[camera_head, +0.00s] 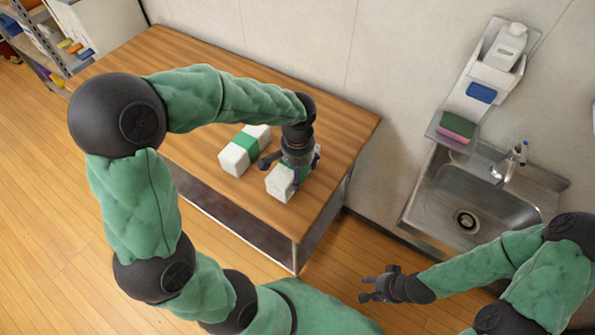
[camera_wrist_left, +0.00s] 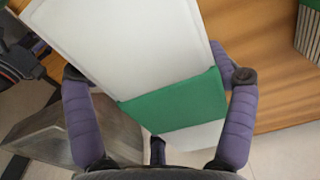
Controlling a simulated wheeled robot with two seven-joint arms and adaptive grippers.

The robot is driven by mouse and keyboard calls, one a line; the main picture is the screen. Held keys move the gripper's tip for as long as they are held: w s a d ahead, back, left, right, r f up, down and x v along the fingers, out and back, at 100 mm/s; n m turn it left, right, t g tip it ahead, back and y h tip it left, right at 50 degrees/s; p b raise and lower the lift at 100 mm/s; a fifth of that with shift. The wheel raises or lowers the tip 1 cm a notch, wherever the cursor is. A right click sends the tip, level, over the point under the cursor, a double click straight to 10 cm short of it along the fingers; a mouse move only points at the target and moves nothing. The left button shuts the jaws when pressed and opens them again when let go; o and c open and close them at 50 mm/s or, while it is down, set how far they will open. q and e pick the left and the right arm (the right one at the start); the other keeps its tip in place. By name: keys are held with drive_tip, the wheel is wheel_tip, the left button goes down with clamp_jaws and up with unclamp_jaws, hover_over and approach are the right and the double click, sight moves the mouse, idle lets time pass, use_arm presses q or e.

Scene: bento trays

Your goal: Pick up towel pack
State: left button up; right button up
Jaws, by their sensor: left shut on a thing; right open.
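Two white towel packs with green bands are in the head view on the wooden table. One towel pack (camera_head: 236,158) lies to the left, with no gripper on it. The other towel pack (camera_head: 279,184) is to its right, under my left gripper (camera_head: 294,176). In the left wrist view this pack (camera_wrist_left: 130,45) fills the middle, with its green band (camera_wrist_left: 178,102) between the purple-padded fingers of my left gripper (camera_wrist_left: 160,95). My left gripper is shut on it. I cannot tell whether the pack touches the table. My right gripper (camera_head: 376,287) is open and empty, low in front of the sink.
The wooden table (camera_head: 195,65) is bare behind and to the left of the packs. At right are a metal sink (camera_head: 432,205), a faucet (camera_head: 506,165), a green-and-pink sponge (camera_head: 457,127) and a soap bottle (camera_head: 507,45). A shelf (camera_head: 45,45) stands at far left.

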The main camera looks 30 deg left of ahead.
use_arm(q)
drive_tip(key=s+d+r+p, duration=0.4)
drive_tip(key=s+d+r, duration=0.5)
drive_tip(key=s, duration=0.1)
drive_tip(key=shift+s+r, duration=0.25)
drive_tip(key=shift+w, duration=0.1)
idle(0.5)
